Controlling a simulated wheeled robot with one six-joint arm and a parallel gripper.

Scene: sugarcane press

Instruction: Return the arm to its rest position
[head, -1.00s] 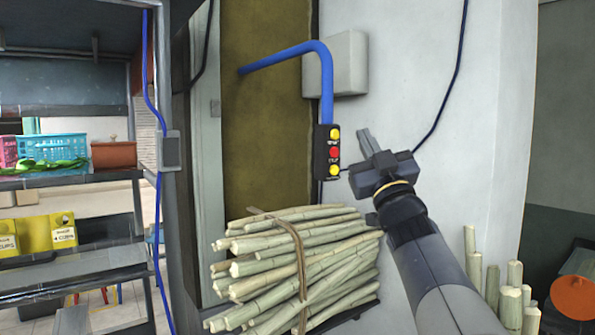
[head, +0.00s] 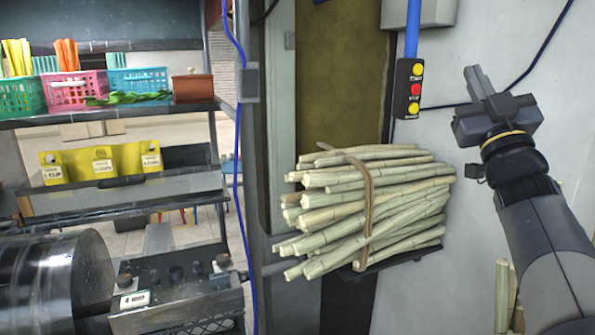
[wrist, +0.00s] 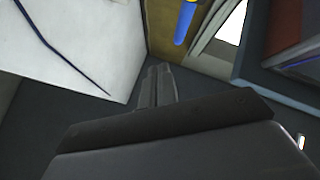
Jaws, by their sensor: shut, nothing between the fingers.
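My gripper (head: 478,82) is at the right of the head view, raised in front of the pale wall. Its fingers are together and point up, with nothing between them. In the wrist view the shut fingers (wrist: 157,86) stick up past the dark gripper body. My arm (head: 545,235) reaches up to it from the lower right corner. The gripper is to the right of the control box (head: 409,88) with yellow and red buttons and appears apart from it.
A bundle of sugarcane (head: 370,205) lies on a dark shelf left of my arm. A metal rack (head: 120,118) with coloured baskets stands at left, with a metal drum (head: 55,280) below. More cane stalks (head: 503,295) stand at lower right. A dark cable (head: 545,45) hangs on the wall.

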